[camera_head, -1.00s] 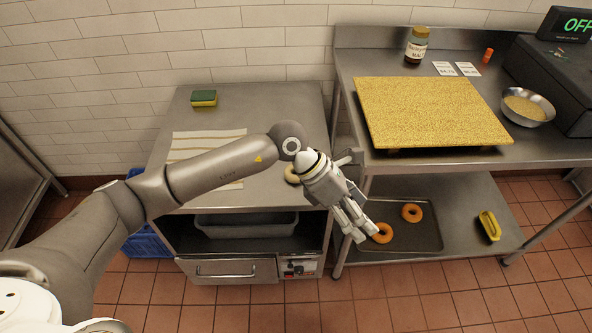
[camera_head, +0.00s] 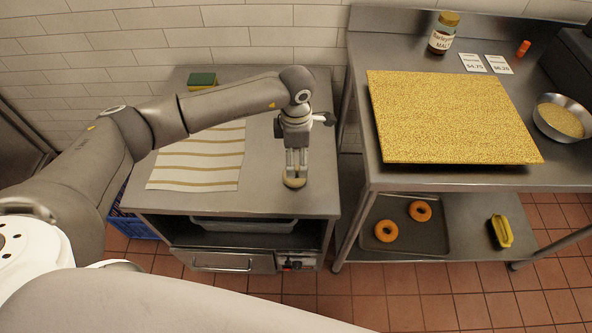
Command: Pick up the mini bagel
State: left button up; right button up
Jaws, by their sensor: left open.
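A small pale bagel (camera_head: 294,182) lies on the steel counter at the left, right of the striped cloth. My left gripper (camera_head: 296,170) points down directly over it with its fingers open. The fingertips are at or just above the bagel and hide part of it; I cannot tell whether they touch it. Two orange-brown bagels (camera_head: 386,231) (camera_head: 420,211) lie on a dark tray on the lower shelf at the right. My right gripper is not in view.
A striped cloth (camera_head: 200,158) and a sponge (camera_head: 201,80) lie on the left counter (camera_head: 170,199). At the right, a higher steel table holds a seed-covered board (camera_head: 450,115), a jar (camera_head: 442,33) and a bowl (camera_head: 561,117). The dark tray (camera_head: 441,235) sits below.

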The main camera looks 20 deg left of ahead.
pick_arm(q)
jog(key=shift+s+f, duration=0.1)
jog(key=shift+f, duration=1.1)
notch_tip(320, 180, down, 4)
jog(key=shift+a+r+p, duration=0.15)
jog(key=shift+p, duration=0.6)
jog(key=shift+f, duration=0.5)
jog(key=shift+c, duration=0.9)
jog(key=c, duration=0.5)
jog(key=shift+c, duration=1)
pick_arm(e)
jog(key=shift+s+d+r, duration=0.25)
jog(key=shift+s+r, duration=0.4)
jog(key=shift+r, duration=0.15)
